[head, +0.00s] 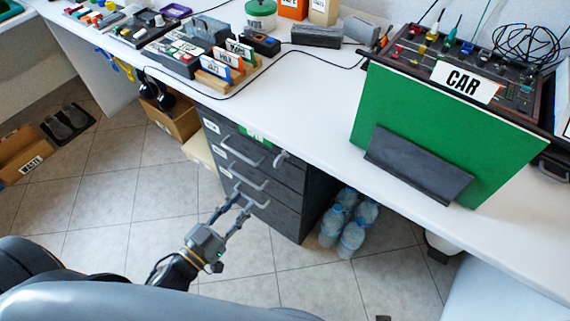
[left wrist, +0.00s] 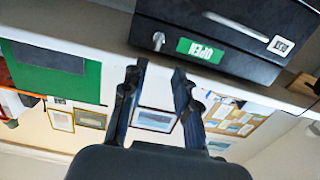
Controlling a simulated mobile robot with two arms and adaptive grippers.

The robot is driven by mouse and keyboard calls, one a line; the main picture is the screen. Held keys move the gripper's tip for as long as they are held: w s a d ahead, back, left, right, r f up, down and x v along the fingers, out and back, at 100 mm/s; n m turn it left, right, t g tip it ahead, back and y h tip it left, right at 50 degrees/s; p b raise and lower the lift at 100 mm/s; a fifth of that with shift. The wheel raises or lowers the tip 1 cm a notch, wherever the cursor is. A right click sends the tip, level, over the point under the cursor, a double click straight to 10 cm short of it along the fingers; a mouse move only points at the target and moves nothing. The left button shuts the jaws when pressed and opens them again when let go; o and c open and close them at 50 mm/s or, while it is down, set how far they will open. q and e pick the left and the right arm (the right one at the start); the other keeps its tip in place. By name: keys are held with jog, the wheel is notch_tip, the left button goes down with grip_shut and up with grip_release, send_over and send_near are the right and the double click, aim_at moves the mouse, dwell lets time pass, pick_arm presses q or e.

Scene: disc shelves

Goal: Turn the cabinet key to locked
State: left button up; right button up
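The dark drawer cabinet (head: 262,180) stands under the white desk, with several drawers and metal handles. A small silver key (head: 281,158) sticks out at the right of its top drawer; it also shows in the left wrist view (left wrist: 158,40). A green label (head: 255,135) is beside the key; in the left wrist view the label (left wrist: 200,50) appears upside down and reads OPEN. My left gripper (head: 243,196) is in front of the lower drawers, below the key in the head view. Its fingers (left wrist: 161,72) are apart with nothing between them. My right gripper is not in view.
The white desk top (head: 310,95) overhangs the cabinet. Water bottles (head: 352,230) stand on the floor right of it, and a cardboard box (head: 175,118) is to its left. The tiled floor in front is clear.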

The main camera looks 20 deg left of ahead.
aim_at(275, 164)
pick_arm(q)
jog(key=x, duration=1.3)
jog(key=shift+w+d+r, duration=0.2)
jog(key=shift+w+r, duration=0.15)
jog(key=shift+c, duration=0.4)
grip_shut()
